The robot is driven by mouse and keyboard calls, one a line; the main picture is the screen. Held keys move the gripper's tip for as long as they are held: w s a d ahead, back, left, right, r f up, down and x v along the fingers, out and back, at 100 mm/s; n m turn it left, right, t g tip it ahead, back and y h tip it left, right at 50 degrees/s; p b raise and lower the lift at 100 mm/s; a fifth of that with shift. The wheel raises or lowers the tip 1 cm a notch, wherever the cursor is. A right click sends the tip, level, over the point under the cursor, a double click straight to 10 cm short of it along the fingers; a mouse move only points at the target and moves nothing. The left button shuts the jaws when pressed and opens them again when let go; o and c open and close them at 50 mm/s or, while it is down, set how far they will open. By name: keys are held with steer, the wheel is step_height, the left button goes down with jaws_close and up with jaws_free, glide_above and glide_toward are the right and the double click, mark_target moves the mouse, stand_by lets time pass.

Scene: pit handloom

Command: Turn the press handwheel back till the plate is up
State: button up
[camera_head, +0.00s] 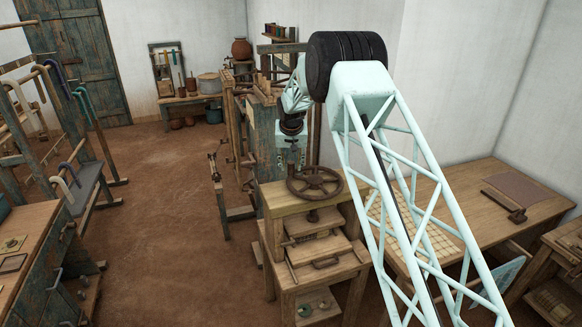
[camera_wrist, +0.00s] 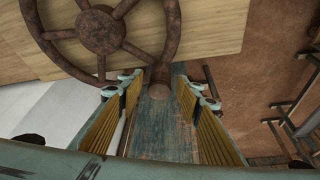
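The rusty spoked handwheel (camera_head: 315,182) lies flat on top of the wooden press (camera_head: 290,203). In the wrist view the handwheel (camera_wrist: 100,32) fills the upper left, with a round rusty knob (camera_wrist: 158,78) at its rim. My gripper (camera_wrist: 158,84) is open, its yellow-padded fingers on either side of the knob, with narrow gaps showing. In the head view my gripper (camera_head: 291,157) points down at the wheel's far left side. Under the press's top beam a wooden plate (camera_head: 314,222) shows partly; its exact height is hard to tell.
A wooden loom frame (camera_head: 262,130) stands just behind the press. A table (camera_head: 500,225) with a gridded board is at the right. A blue-green bench (camera_head: 45,260) is at the left. The floor (camera_head: 160,210) between is clear.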

steer(key=shift+x, duration=0.8)
steer(key=shift+c, duration=0.2)
jaws_close()
